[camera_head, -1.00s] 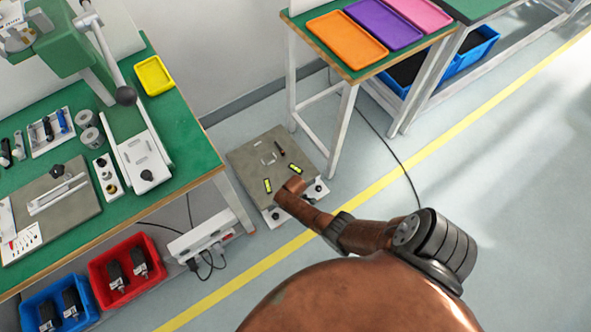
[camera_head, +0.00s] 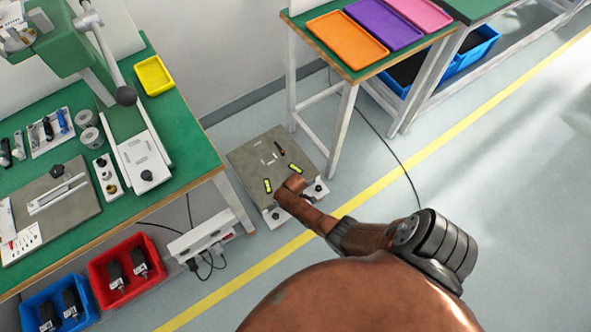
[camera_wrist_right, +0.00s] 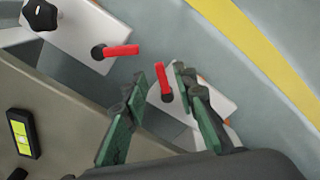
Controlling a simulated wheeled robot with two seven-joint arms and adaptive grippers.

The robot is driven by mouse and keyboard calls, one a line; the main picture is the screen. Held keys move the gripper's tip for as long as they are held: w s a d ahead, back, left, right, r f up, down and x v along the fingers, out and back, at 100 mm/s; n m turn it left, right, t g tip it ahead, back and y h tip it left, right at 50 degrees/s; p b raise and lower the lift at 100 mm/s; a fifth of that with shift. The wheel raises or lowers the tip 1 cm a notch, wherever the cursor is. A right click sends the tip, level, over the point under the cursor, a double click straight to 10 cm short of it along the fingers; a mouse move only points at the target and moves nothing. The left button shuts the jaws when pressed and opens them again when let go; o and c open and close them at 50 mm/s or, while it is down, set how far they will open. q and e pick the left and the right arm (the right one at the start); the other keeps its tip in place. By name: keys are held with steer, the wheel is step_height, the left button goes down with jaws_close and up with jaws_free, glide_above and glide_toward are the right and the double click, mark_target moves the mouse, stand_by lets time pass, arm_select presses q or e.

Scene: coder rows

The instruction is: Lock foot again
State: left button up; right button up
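A grey square plate (camera_head: 262,155) stands low on the floor on white foot brackets, with black knobs showing at its near side. In the right wrist view, a white bracket (camera_wrist_right: 82,38) carries a black star knob (camera_wrist_right: 40,14) and a red lever (camera_wrist_right: 122,51) pointing right. A second red lever (camera_wrist_right: 163,80) stands between the green fingers of my right gripper (camera_wrist_right: 160,78), which is open around it, with gaps visible on both sides. In the head view my right arm reaches to the plate's near right corner and hides that gripper. My left gripper is out of view.
Two yellow-green levels lie on the plate (camera_head: 267,186) (camera_head: 296,168); one shows in the wrist view (camera_wrist_right: 22,134). A green workbench (camera_head: 190,150) stands left, a table with coloured trays (camera_head: 347,39) behind. A power strip (camera_head: 200,238) and red bin (camera_head: 128,270) are lower left.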

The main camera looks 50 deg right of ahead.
step_height(320, 180, up, 10)
steer(key=shift+r, duration=0.2)
steer(key=shift+s, duration=0.15)
stand_by(0.6)
